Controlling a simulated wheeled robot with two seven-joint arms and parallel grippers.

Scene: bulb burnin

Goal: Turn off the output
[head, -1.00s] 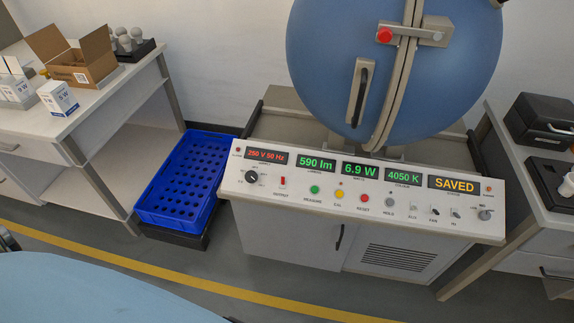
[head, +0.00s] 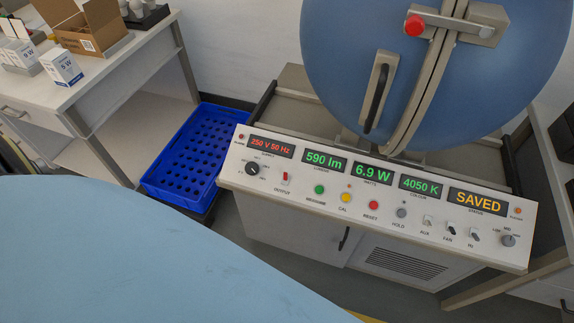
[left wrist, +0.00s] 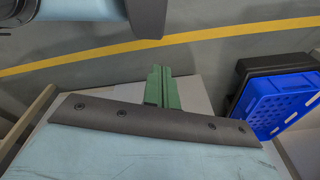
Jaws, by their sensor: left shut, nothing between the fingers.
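The control panel (head: 375,205) has a small red OUTPUT switch (head: 285,178), with its label just below it, near the panel's left end. The exact tilt of the switch is too small to tell. The supply display (head: 271,147) is lit red at 250 V 50 Hz, and the status display (head: 478,201) reads SAVED. My left gripper shows in the left wrist view as green fingers (left wrist: 161,88), closed together and empty. Neither fingertip is visible in the head view, and the panel is not visible in the left wrist view. My right gripper is not in view.
A blue perforated crate (head: 194,155) sits low, left of the panel; it also shows in the left wrist view (left wrist: 278,103). A bench (head: 100,90) with boxes stands at left. A large blue sphere (head: 345,60) with a red knob (head: 414,25) rises behind the panel.

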